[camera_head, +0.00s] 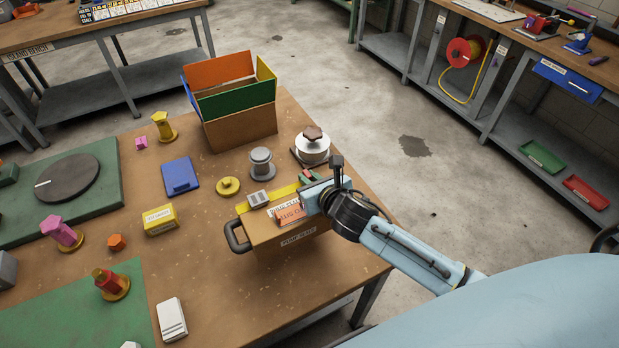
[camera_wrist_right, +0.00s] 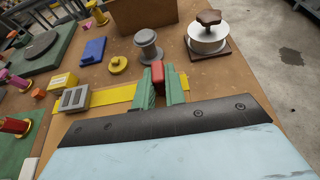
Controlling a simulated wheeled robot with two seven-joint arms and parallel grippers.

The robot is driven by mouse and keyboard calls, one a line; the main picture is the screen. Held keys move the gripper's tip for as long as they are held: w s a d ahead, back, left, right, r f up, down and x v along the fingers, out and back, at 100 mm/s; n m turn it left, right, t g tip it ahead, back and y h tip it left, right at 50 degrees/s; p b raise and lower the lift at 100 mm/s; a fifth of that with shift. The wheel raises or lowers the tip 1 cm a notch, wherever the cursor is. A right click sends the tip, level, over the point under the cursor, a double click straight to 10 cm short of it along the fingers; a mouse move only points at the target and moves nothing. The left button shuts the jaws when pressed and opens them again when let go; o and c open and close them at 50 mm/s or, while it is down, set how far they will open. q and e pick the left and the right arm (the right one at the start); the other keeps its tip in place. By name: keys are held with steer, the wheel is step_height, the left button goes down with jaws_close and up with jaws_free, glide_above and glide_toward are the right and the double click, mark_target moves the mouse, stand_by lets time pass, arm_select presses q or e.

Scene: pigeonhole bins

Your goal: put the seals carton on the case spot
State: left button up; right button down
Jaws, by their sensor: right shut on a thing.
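My right gripper (camera_head: 309,179) is over the brown case (camera_head: 262,236), which has a dark handle on its left. In the right wrist view the green fingers (camera_wrist_right: 158,88) are shut on a small red block, which I take to be the seals carton (camera_wrist_right: 157,70). Only its end shows and no print on it can be read. An orange printed patch (camera_head: 291,213) and white labels show on the case beside the gripper. The gripper body hides part of the case, and I cannot tell whether the carton touches anything beneath. My left gripper is not in view.
A grey spool (camera_head: 262,164), a white round pot (camera_head: 312,149), a yellow knob (camera_head: 228,186) and a yellow carton (camera_head: 160,220) stand nearby. An open-topped bin (camera_head: 240,128) stands at the back.

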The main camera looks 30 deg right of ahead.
step_height(320, 180, down, 3)
steer(key=b, duration=0.3)
steer(key=shift+f, duration=0.15)
steer(key=shift+f+b, duration=0.8)
steer(key=shift+f, duration=1.05)
steer(key=c, duration=1.8)
jaws_free()
steer(key=o, duration=0.5)
steer(key=shift+f, duration=0.1)
steer(key=shift+o, duration=0.2)
steer(key=shift+s, duration=0.15)
